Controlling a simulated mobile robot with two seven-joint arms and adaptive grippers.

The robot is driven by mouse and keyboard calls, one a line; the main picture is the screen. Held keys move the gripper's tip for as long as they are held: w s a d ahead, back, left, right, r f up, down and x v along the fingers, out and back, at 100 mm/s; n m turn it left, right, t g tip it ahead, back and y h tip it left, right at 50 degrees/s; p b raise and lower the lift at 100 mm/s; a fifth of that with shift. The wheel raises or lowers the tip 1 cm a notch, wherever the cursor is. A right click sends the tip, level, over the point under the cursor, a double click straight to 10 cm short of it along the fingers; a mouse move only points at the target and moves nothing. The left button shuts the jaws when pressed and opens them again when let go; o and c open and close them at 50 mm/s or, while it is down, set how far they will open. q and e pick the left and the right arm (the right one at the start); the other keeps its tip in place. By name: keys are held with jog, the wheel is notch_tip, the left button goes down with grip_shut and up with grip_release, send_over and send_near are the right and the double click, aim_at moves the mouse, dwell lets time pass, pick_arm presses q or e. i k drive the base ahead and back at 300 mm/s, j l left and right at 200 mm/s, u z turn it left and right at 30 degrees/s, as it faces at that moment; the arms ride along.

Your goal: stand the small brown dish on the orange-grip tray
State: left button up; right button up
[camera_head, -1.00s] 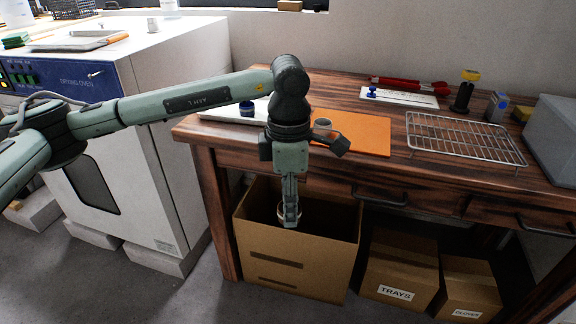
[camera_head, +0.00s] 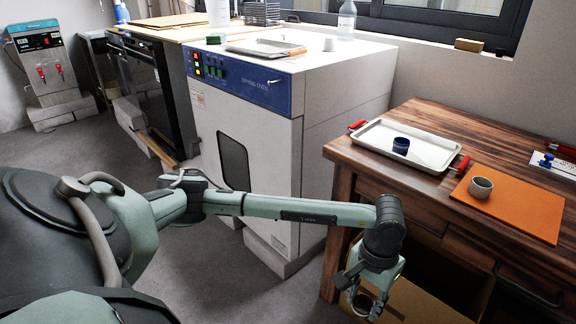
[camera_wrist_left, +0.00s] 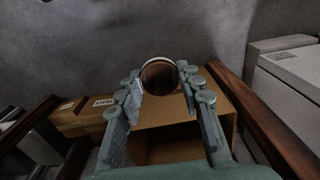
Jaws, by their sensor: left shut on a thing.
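The small brown dish (camera_wrist_left: 160,76) is held between the fingertips of my left gripper (camera_wrist_left: 161,82), with its round mouth toward the left wrist camera. In the head view, the dish (camera_head: 363,303) shows as a pale ring at the tips of my left gripper (camera_head: 366,300), which hangs low in front of the wooden table. The orange-grip tray (camera_head: 258,47) lies on top of the drying oven, well above and left of the gripper. Its orange grip (camera_head: 297,51) points right. My right gripper is out of view.
The drying oven (camera_head: 235,95) stands left of the wooden table (camera_head: 435,120). A red-handled tray (camera_head: 425,150) on the table bears a blue dish (camera_head: 401,146). A grey cup (camera_head: 481,187) stands on an orange mat (camera_head: 530,209). An open cardboard box (camera_head: 410,300) is below the gripper.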

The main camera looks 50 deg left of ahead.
aim_at(264, 49)
jog(key=i+j, duration=0.1)
jog(key=j, duration=0.85)
jog(key=i+j, duration=0.1)
jog(key=j, duration=0.85)
jog(key=i+j+z, duration=0.1)
jog(key=j, duration=0.85)
